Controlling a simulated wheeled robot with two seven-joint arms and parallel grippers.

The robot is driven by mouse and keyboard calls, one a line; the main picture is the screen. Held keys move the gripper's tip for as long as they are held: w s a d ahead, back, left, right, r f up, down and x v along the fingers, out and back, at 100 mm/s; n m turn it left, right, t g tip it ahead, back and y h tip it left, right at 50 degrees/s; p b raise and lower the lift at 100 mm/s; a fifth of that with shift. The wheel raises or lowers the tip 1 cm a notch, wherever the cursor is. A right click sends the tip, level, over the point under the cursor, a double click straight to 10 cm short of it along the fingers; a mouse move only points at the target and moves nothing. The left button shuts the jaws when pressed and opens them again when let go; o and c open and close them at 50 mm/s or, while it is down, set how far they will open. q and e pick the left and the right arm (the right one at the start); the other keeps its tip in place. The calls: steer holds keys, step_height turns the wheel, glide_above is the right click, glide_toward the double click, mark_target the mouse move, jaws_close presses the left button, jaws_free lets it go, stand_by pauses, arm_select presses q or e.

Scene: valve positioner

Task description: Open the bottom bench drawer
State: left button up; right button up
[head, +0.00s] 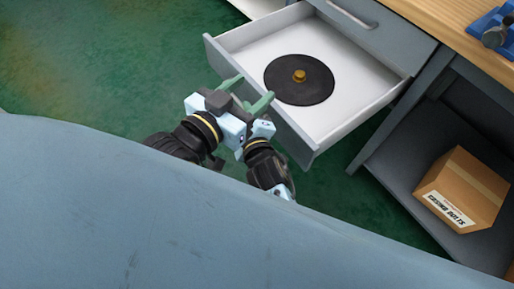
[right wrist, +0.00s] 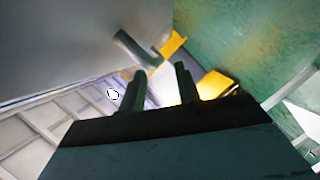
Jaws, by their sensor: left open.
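The bottom bench drawer (head: 237,38) is pulled well out, with its white inside in view, in the head view. A black disc (head: 285,92) with a brass-coloured knob in its middle lies flat in it. My left gripper (head: 253,90) is open at the outer side of the drawer's grey front, its green fingers apart near the top edge. The drawer's own handle is hidden, and I cannot tell whether the fingers touch the front. My right gripper (right wrist: 158,85) shows in the right wrist view with its two dark fingers apart and nothing clearly between them.
A closed drawer (head: 380,25) with a metal handle sits above the open one, under the wooden bench top (head: 450,22). A cardboard box (head: 463,190) stands on the lower shelf at right. Green floor (head: 100,70) is clear at left. A large blue-grey surface fills the foreground.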

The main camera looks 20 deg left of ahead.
arm_select(q)
steer(key=s+a+f+g+y+p, duration=0.3)
steer(key=s+a+f+g, duration=0.3)
steer(key=s+f+g, duration=0.5)
steer(key=shift+s+f+n+g+y+p, duration=0.3)
steer(key=shift+s+f+n+p, duration=0.1)
steer(key=shift+s+f+p, duration=0.15)
arm_select(e)
steer(key=f+v, duration=0.2)
steer(key=v, duration=0.9)
steer(key=shift+s+d, duration=0.1)
steer(key=shift+d, duration=0.05)
